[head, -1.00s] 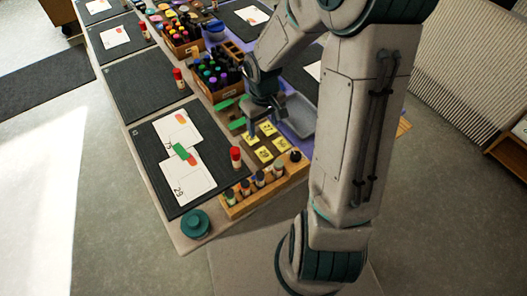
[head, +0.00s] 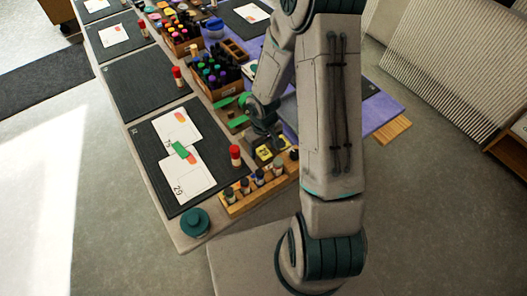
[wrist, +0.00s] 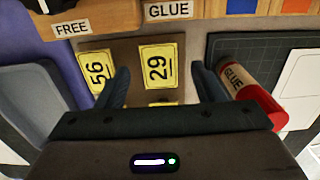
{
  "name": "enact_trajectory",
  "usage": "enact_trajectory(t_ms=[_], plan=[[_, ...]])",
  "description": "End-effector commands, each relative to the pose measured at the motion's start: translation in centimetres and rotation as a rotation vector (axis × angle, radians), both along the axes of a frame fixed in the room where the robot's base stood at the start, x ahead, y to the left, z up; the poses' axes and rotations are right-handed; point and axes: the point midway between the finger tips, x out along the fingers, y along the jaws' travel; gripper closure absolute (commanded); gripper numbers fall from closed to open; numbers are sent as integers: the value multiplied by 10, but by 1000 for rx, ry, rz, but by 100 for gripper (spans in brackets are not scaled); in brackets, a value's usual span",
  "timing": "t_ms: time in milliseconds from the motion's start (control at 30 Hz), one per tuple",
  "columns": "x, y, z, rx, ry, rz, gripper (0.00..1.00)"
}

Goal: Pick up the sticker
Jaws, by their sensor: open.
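Yellow stickers lie on a brown board. In the wrist view a sticker marked 29 (wrist: 158,65) lies between my fingers in the picture, and one marked 56 (wrist: 97,72) lies to its left, partly behind the left finger. Another yellow edge shows below the 29 sticker, mostly hidden by my gripper's body. My gripper (wrist: 162,84) is open and empty above the board; its height over it is hard to tell. In the head view my gripper (head: 277,138) is over the yellow stickers (head: 265,153), hiding some of them.
A glue stick (wrist: 249,92) with a red cap stands right of my right finger; it also shows in the head view (head: 235,155). A wooden rack (head: 240,200) of bottles is in front. A grey tray (wrist: 38,100) is left. A black mat holds cards (head: 186,172).

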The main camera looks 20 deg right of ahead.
Motion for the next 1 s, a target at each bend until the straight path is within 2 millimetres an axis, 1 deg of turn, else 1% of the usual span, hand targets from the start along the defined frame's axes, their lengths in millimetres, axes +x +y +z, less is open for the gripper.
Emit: enact_trajectory(t_ms=[100,1000], plan=[[0,0,-4,0,0,-1,38],[0,0,-9,0,-1,-1,38]])
